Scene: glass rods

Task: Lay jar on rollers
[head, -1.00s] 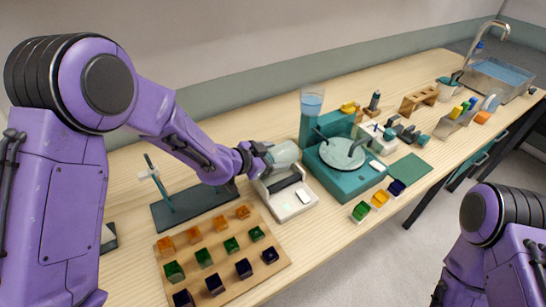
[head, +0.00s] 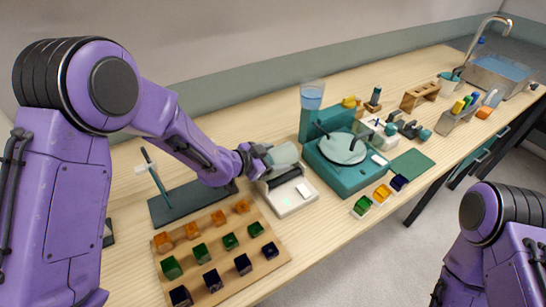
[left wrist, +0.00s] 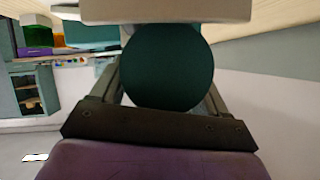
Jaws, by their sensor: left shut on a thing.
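The jar (head: 286,154) is a pale, see-through cylinder lying on its side in my left gripper (head: 262,159). Its round dark teal end (left wrist: 168,66) fills the middle of the left wrist view, between the two fingers. My left gripper is shut on this end. The rollers (head: 284,178) are dark bars on a white machine (head: 294,205), just below and in front of the jar. The jar hides their back part, and I cannot tell whether it touches them. My right gripper is out of view; only the right arm shows.
A teal machine with a round plate (head: 345,176) stands close to the right of the white machine. A wooden board (head: 222,290) with several coloured blocks lies in front left. A dark stand (head: 190,203) with an upright rod is at left. Bare table lies behind the jar.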

